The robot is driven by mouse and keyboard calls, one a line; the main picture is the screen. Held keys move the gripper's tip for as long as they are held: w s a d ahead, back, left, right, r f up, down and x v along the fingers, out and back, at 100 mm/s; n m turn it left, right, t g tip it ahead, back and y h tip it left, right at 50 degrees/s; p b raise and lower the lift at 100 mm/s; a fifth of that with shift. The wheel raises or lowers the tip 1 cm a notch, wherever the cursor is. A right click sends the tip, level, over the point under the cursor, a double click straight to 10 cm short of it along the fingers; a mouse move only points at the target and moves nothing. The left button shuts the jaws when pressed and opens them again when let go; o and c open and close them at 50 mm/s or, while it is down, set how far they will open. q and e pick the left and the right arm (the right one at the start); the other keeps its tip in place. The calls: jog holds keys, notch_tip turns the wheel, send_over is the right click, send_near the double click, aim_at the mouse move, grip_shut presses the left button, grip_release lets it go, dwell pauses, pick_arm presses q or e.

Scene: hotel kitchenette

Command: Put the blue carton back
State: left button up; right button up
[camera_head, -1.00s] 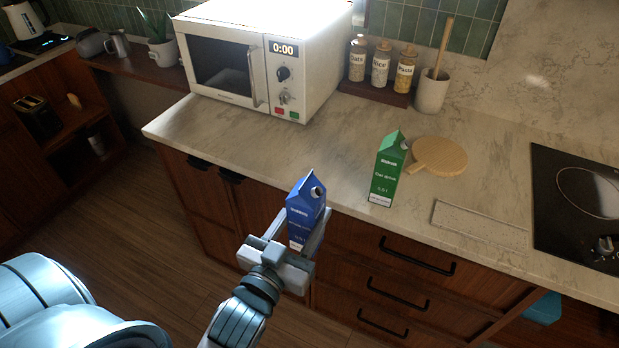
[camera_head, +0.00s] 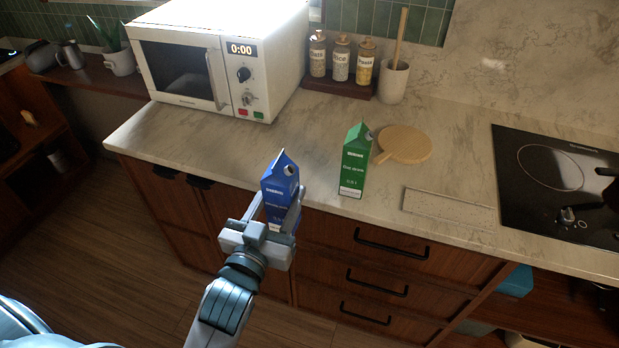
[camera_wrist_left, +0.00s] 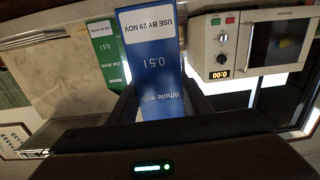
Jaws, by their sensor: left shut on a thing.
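The blue carton (camera_head: 281,187) is upright in my left gripper (camera_head: 270,215), whose fingers are shut on its lower part. The gripper and carton are in front of the counter edge in the head view; the exact gap to the counter is hard to tell. In the left wrist view the blue carton (camera_wrist_left: 152,60) fills the middle, upside down in the picture, with "Whole milk", "0.5 l" and "USE BY 29 NOV" on it. My right gripper is not in view.
A green oat drink carton (camera_head: 355,165) stands on the counter (camera_head: 240,150), right of the blue one. A round wooden board (camera_head: 405,143) lies behind it. A white microwave (camera_head: 215,60), a jar rack (camera_head: 335,88) and a hob (camera_head: 560,185) stand around. Counter before the microwave is clear.

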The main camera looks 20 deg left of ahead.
pick_arm(q)
jog(key=w+r, duration=0.4)
jog(key=w, duration=0.4)
jog(key=w+r, duration=0.5)
jog(key=w, duration=0.3)
jog(key=shift+d, duration=0.4)
jog(key=shift+w, duration=0.1)
notch_tip(320, 180, down, 6)
jog(key=shift+p, duration=0.4)
jog(key=shift+f, duration=0.2)
notch_tip(320, 180, down, 4)
jog(key=shift+r, duration=0.25)
jog(key=shift+f, duration=0.15)
jog(key=o, duration=1.3)
